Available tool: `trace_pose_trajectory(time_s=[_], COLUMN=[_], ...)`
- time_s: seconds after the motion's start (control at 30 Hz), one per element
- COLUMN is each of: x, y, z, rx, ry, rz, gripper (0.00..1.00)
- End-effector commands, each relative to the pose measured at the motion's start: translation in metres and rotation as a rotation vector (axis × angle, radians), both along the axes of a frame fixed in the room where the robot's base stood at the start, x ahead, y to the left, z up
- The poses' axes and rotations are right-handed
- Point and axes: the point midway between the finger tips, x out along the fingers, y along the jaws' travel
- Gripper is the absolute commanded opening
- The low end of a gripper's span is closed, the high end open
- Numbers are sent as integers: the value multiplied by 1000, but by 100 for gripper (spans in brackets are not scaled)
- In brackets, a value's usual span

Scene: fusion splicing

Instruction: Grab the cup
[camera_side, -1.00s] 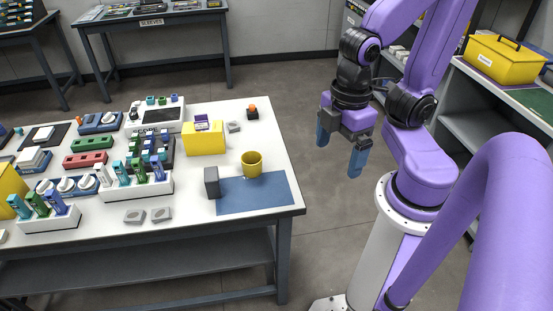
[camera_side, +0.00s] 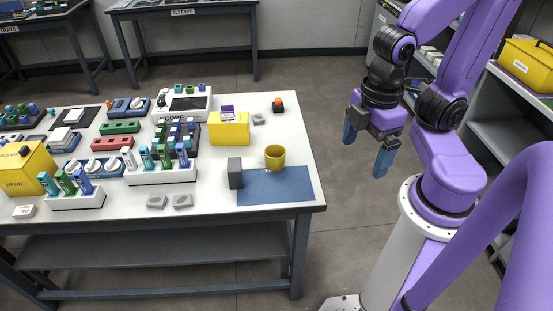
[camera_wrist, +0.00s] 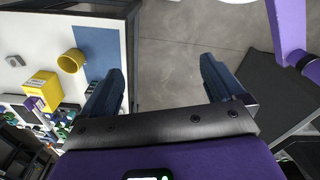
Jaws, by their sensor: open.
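The cup is yellow (camera_side: 275,157) and stands near the right end of the white table, at the back edge of a blue mat (camera_side: 275,188). In the wrist view the cup (camera_wrist: 72,62) shows at the left, beside the mat (camera_wrist: 97,50). My gripper (camera_side: 368,152) hangs in the air to the right of the table, clear of the cup. Its two blue fingers are apart with nothing between them; in the wrist view the gripper (camera_wrist: 165,85) has only grey floor between its fingers.
A dark grey block (camera_side: 235,173) stands just left of the cup. A yellow box (camera_side: 229,129) stands behind it, and an orange-topped black item (camera_side: 279,105) lies farther back. Several connectors and trays fill the table's left part. A shelf with a yellow case (camera_side: 527,65) stands at the right.

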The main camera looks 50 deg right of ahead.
Motion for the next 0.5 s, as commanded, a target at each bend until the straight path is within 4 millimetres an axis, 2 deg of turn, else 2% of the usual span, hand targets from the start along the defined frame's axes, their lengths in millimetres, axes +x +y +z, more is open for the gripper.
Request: trace_pose_trajectory(time_s=[0.5], x=[4], y=[0], z=[-3], rx=[-31], ry=[1], rz=[5], gripper=[95])
